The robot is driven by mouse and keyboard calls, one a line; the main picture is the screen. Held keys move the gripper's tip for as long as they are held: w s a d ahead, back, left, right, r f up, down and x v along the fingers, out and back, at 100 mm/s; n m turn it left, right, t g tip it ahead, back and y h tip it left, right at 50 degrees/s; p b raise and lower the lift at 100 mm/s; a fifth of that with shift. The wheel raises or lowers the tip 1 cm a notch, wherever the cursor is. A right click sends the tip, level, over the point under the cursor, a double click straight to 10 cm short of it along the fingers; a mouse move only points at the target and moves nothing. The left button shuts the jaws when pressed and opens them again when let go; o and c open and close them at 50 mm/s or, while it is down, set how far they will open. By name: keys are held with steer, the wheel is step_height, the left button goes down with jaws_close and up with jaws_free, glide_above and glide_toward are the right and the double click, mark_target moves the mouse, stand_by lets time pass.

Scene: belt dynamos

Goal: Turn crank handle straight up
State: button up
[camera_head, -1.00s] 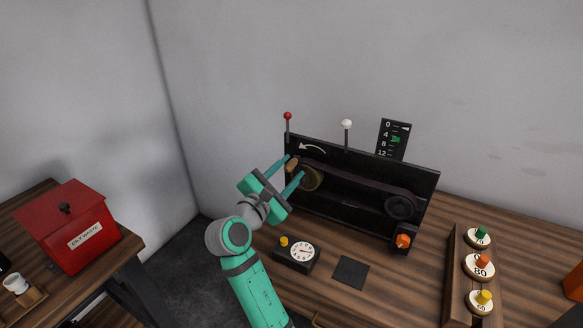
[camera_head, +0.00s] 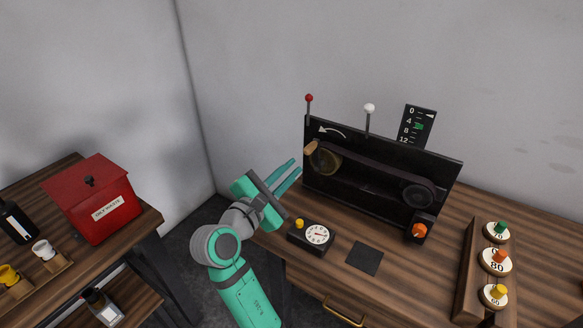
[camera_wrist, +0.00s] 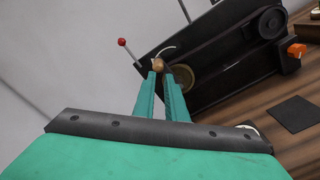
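The crank handle is a short wooden knob (camera_head: 310,147) on the upper left of a brass-coloured wheel (camera_head: 326,161), at the left end of the black dynamo panel (camera_head: 383,185). The knob also shows in the wrist view (camera_wrist: 158,64), just beyond my fingertips, with the wheel (camera_wrist: 183,77) to its right. The crank's arm is too small to make out. My gripper (camera_head: 296,168) is in front of the panel, below and left of the knob. Its fingers are open with a narrow gap and nothing between them; they look apart from the knob.
A red-topped post (camera_head: 309,98) and a white-topped post (camera_head: 369,108) rise from the panel. A yellow-knobbed dial box (camera_head: 306,241) stands below my gripper. A dark square pad (camera_head: 365,258) lies on the table. A weight rack (camera_head: 466,270) stands right; a red bin (camera_head: 92,200) stands left.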

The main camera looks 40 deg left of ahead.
steer(key=shift+s+a+m+y, duration=0.25)
steer(key=shift+a+m+y, duration=0.05)
steer(key=shift+a+y, duration=0.1)
jaws_close()
steer(key=w+a+m+g+y, duration=0.1)
steer(key=w+a+m+y, duration=0.1)
steer(key=w+m+y, duration=0.2)
steer(key=shift+w+a+r+m+y, duration=0.15)
steer(key=shift+w+a+m+y, duration=0.2)
steer(key=shift+w+m, duration=0.9)
steer(key=shift+w, duration=0.15)
